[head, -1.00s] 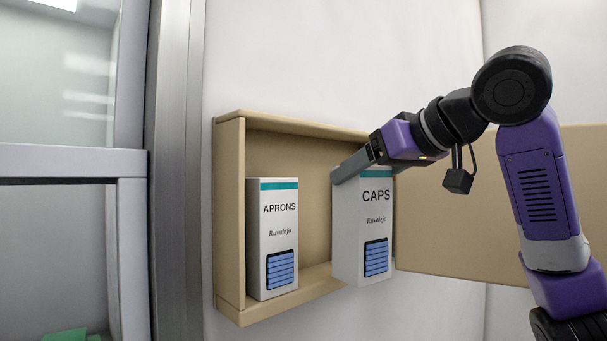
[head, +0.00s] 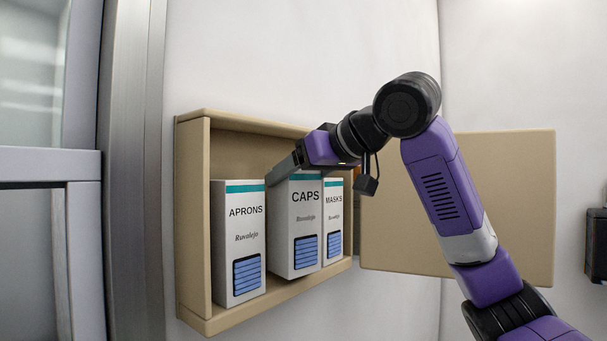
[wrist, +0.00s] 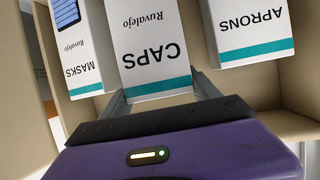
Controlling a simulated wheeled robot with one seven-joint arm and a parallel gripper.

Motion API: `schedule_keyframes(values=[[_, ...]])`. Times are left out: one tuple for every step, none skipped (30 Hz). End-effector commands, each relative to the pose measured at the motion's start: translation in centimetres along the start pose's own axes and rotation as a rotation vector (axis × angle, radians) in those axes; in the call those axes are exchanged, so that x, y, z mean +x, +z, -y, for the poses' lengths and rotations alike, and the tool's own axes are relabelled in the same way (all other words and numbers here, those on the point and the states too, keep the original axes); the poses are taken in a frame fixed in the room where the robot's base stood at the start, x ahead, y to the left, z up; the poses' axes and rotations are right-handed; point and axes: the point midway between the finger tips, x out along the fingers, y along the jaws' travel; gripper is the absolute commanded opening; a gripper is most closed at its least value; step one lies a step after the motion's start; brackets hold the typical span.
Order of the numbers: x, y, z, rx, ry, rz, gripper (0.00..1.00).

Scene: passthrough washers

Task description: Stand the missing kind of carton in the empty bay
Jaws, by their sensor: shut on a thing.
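The CAPS carton (head: 297,240) is white with a teal band and a blue picture. My gripper (head: 283,172) is shut on its top part from above. The carton is upright between the APRONS carton (head: 238,255) and the MASKS carton (head: 333,225), and looks a little forward of them. In the wrist view the CAPS carton (wrist: 150,40) is between my two fingers, with the MASKS carton (wrist: 78,45) on the left and the APRONS carton (wrist: 250,30) on the right. Whether the CAPS carton touches the shelf floor is hard to tell.
The tan wall cabinet (head: 193,220) holds the cartons. Its tan door (head: 460,210) stands open on the right. A grey metal frame (head: 135,180) is to the left. A dark object (head: 598,245) shows at the far right edge.

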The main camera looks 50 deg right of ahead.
Motion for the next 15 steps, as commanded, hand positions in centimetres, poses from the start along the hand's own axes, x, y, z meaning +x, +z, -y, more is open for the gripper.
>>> schedule_keyframes(values=[[0.4,-0.3,0.0,0.000,0.000,-0.002,0.00],[0.6,-0.4,0.0,0.000,0.000,-0.001,0.00],[0.9,-0.5,0.0,0.000,0.001,-0.001,0.00],[1.1,-0.6,0.0,0.000,0.001,0.000,0.00],[1.4,-0.7,0.0,0.000,0.000,-0.001,0.00],[1.6,-0.8,0.0,0.000,0.000,-0.002,0.00],[1.9,-0.9,0.0,0.000,0.000,-0.001,0.00],[2.1,-0.9,0.0,-0.001,0.000,-0.001,0.00],[2.4,-1.0,0.0,-0.001,0.000,0.000,0.00],[2.6,-1.1,0.0,-0.001,0.000,-0.001,0.00],[2.8,-1.2,0.0,-0.001,0.000,-0.001,0.00],[3.0,-1.2,0.0,-0.001,0.000,-0.001,0.00],[3.2,-1.2,0.0,-0.001,0.000,-0.001,0.00],[3.3,-0.8,0.1,-0.001,-0.001,-0.002,0.00],[3.4,-0.5,0.1,-0.001,-0.001,-0.002,0.00]])
